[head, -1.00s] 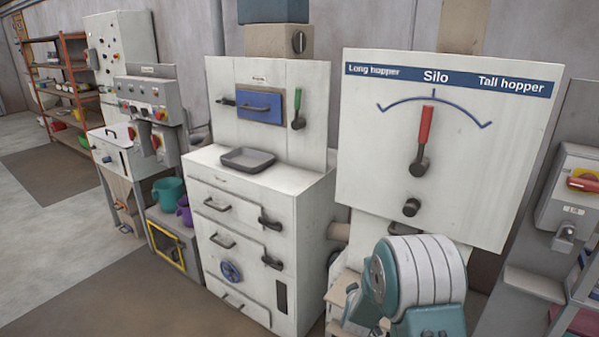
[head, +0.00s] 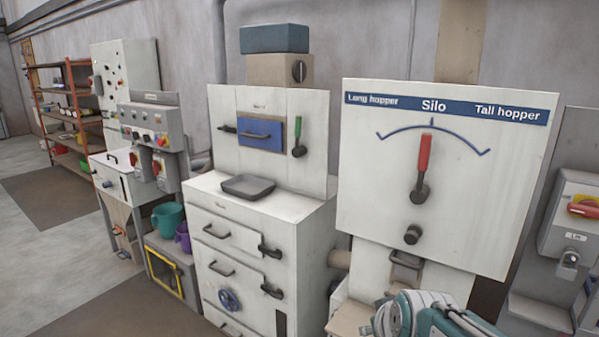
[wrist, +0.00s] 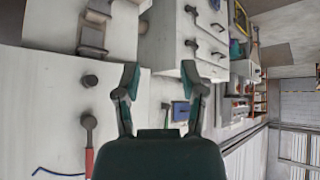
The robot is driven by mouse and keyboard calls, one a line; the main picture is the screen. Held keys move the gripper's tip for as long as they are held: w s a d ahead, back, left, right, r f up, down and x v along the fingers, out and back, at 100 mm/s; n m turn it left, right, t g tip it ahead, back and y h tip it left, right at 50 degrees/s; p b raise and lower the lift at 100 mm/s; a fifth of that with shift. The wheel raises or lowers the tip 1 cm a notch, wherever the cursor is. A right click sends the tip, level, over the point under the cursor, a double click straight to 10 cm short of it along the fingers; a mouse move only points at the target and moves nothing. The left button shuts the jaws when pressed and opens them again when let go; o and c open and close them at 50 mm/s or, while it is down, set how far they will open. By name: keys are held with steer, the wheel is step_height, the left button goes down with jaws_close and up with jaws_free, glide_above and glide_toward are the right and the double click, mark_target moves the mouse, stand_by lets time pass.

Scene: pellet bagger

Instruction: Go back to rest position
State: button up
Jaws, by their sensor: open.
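My gripper (wrist: 160,80) shows in the wrist view with its two fingers spread apart. Nothing is between the fingertips. My arm shows at the bottom right of the head view, in front of the silo panel's base; the gripper itself cannot be made out there. The white Silo panel (head: 377,220) has a red-handled lever (head: 424,155) that points up, at the middle of a blue arc. In the wrist view the panel (wrist: 40,110) is on the left, with part of the red lever (wrist: 89,160) at the bottom.
A white cabinet (head: 315,235) with drawers and a grey tray (head: 248,187) stands left of the panel. Teal (head: 168,217) and purple buckets sit further left. A switch box (head: 575,215) is at the right edge. Open floor (head: 45,255) lies at the left.

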steer(key=s+d+r+m+g, duration=0.1)
steer(key=s+m+g, duration=0.1)
steer(key=s, duration=1.3)
steer(key=shift+s+d+r+h, duration=0.25)
steer(key=shift+s+r+h, duration=0.05)
